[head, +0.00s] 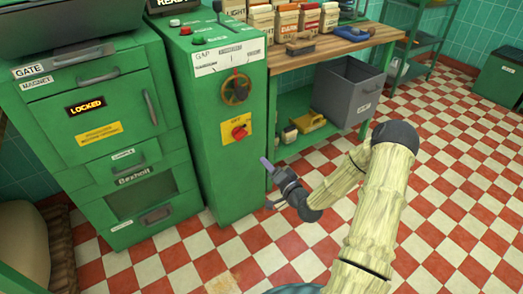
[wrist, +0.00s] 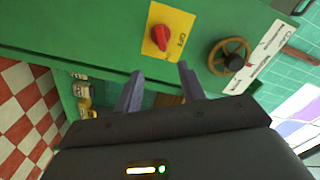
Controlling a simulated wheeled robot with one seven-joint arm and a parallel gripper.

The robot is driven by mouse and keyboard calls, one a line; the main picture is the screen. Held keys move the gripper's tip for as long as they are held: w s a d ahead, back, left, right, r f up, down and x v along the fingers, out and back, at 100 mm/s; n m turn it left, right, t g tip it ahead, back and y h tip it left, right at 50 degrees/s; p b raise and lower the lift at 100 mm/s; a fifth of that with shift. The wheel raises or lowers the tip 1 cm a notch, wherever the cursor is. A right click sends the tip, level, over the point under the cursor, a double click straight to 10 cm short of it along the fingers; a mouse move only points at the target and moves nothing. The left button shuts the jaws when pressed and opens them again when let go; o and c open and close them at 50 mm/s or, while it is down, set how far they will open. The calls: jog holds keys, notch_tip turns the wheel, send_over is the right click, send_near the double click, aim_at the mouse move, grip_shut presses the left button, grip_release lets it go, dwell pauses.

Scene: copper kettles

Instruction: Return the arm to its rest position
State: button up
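My gripper (head: 270,184) hangs in the air in front of the lower part of the green machine (head: 208,125). Its two fingers are spread apart with nothing between them. In the wrist view my gripper (wrist: 158,88) also shows open and empty. Behind it in that view are the machine's red knob on a yellow plate (wrist: 163,38) and a brown handwheel (wrist: 231,57). My arm is bent at the elbow and reaches in from the lower right of the head view.
A green cabinet (head: 110,120) with a lit "LOCKED" sign stands at left. A wooden workbench (head: 335,45) holds several bags and brushes. A grey bin (head: 348,92) sits on its lower shelf. The red and white checkered floor (head: 455,190) is clear at right.

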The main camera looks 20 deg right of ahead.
jog(key=s+a+r+n+g+h, duration=0.25)
jog(key=s+g, duration=0.25)
jog(key=s, duration=0.3)
jog(key=s+a+r+n+g+h, duration=0.1)
jog(key=s+r+n+g, duration=0.3)
jog(key=s, duration=0.4)
jog(key=s+a+r+n+g+h, duration=0.2)
jog(key=s+r+g, duration=0.25)
jog(key=s, duration=0.35)
notch_tip(320, 180, up, 35)
jog(key=g+p, duration=0.1)
jog(key=p, duration=3.5)
